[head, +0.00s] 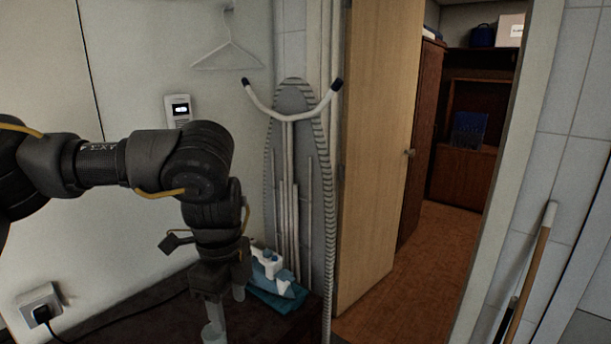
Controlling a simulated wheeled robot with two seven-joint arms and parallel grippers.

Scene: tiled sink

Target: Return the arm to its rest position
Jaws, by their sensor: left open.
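My left arm comes in from the left, bends at the elbow and hangs down. My left gripper (226,312) points downward at the lower middle-left. It is open, with its pale fingertips apart and nothing seen between them. It is in front of a dark low surface (165,322), left of a blue and white iron (272,274) on a teal cloth. I cannot tell whether the gripper touches anything. My right gripper is not in view.
An ironing board (297,180) leans upright against the wall. A wooden door (375,150) stands open onto another room. A plugged outlet (40,308) is at lower left, a hanger (228,55) above. A wooden-handled stick (530,275) stands at right. Floor shows through the doorway.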

